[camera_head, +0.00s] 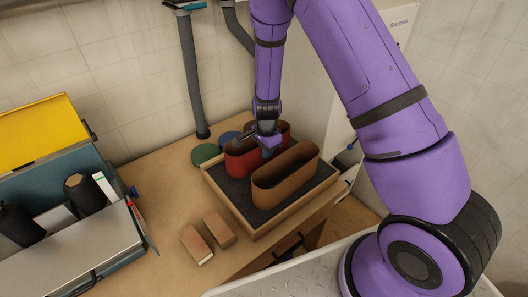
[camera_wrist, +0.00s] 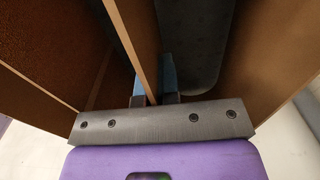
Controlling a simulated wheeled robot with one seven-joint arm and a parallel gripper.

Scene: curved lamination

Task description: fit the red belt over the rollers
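The red belt (camera_head: 243,161) stands on edge as an upright loop in a shallow wooden tray (camera_head: 246,232), left of a larger brown belt (camera_head: 285,180). My gripper (camera_head: 267,151) points down over the tray, by the red belt's right side. In the wrist view, my gripper's blue fingertips (camera_wrist: 154,78) lie close on either side of a thin brown belt wall (camera_wrist: 144,40). Whether they press on it, and which belt it is, I cannot tell.
Another dark red belt (camera_head: 284,130) stands behind. Green (camera_head: 205,153) and blue (camera_head: 228,137) discs lie left of the tray. Two wooden blocks (camera_head: 208,238) lie in front.

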